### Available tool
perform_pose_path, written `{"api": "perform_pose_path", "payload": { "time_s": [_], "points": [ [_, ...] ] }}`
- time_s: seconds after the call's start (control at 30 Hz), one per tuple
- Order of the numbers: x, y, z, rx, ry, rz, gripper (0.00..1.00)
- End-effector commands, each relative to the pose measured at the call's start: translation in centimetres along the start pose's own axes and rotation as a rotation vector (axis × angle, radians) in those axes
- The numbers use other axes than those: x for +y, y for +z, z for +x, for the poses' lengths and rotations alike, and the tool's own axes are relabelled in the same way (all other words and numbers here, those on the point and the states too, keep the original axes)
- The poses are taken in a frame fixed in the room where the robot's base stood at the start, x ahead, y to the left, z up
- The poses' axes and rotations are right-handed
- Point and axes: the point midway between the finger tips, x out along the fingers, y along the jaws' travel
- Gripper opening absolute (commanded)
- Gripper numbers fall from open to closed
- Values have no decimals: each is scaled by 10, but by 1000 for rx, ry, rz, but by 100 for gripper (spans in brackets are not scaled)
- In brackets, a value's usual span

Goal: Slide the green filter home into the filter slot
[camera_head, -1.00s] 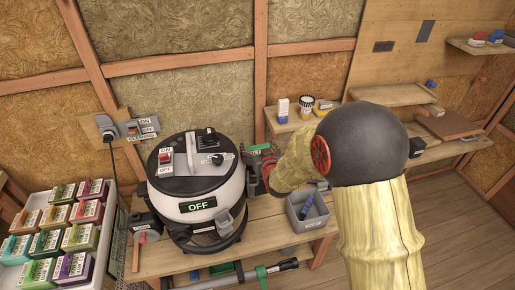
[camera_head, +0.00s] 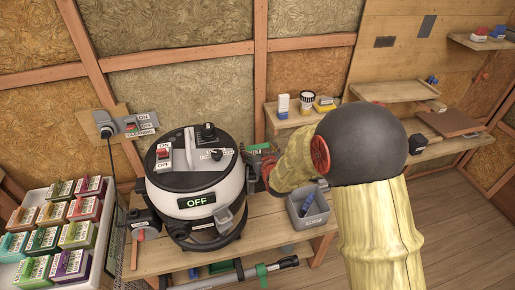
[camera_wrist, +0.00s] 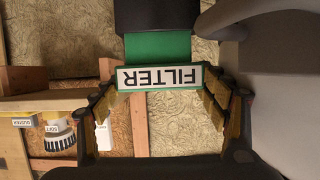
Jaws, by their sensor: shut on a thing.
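The green filter (camera_wrist: 158,47) has a white FILTER label, upside down in the wrist view. My gripper (camera_wrist: 158,88) is shut on its labelled end, a finger at each side. The filter's far end meets a black housing (camera_wrist: 157,16), which looks like the slot; how deep it sits I cannot tell. In the head view a bit of green filter (camera_head: 262,147) shows at the right side of the vacuum (camera_head: 197,180), whose display reads OFF. My gripper (camera_head: 271,172) is beside it, partly hidden by my own arm.
A grey bin (camera_head: 309,222) with a blue item stands on the bench, right of the vacuum. A crate (camera_head: 22,274) of several coloured labelled boxes is at left. A shelf (camera_head: 290,118) with small containers is behind. The vacuum's grey body (camera_wrist: 285,100) is close on the right in the wrist view.

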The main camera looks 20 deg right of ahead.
Motion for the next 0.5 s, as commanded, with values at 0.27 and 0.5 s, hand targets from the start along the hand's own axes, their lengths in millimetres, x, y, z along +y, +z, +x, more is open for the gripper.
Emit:
{"api": "perform_pose_path", "payload": {
  "time_s": [0.27, 0.5],
  "points": [
    [-1, 5, 0, -8, -2, -2, 88],
    [-2, 6, 0, -11, -4, -4, 95]
  ]
}}
